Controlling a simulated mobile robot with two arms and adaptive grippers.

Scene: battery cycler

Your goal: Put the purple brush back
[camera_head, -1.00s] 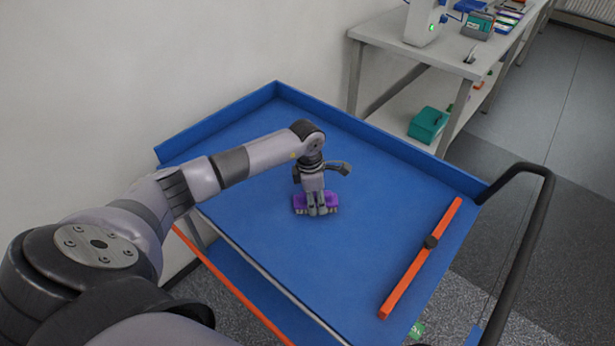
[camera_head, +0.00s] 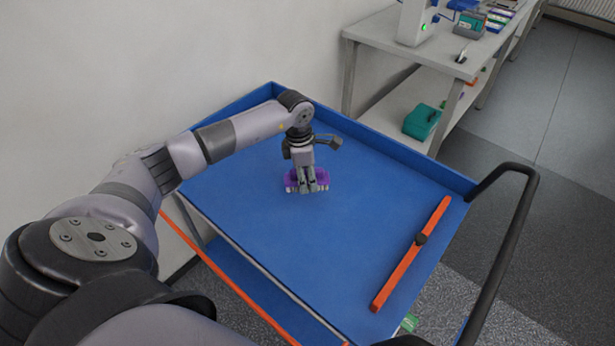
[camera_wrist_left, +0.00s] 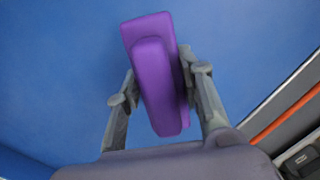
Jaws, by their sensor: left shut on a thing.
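The purple brush (camera_head: 322,177) is between the fingers of my left gripper (camera_head: 308,187), over the blue tray top of the cart (camera_head: 270,240). In the left wrist view the brush (camera_wrist_left: 158,80) stretches lengthwise between the two fingers of the left gripper (camera_wrist_left: 155,90), which are shut on it. Light bristles show along its lower edge in the head view. I cannot tell whether the bristles touch the tray surface. My right gripper is in neither view.
An orange bar (camera_head: 411,255) with a dark knob lies on the tray's right side. Raised blue walls edge the tray; a black handle (camera_head: 505,240) is at the right. A workbench (camera_head: 440,62) with a teal box (camera_head: 421,121) on its lower shelf stands behind. The tray's middle is clear.

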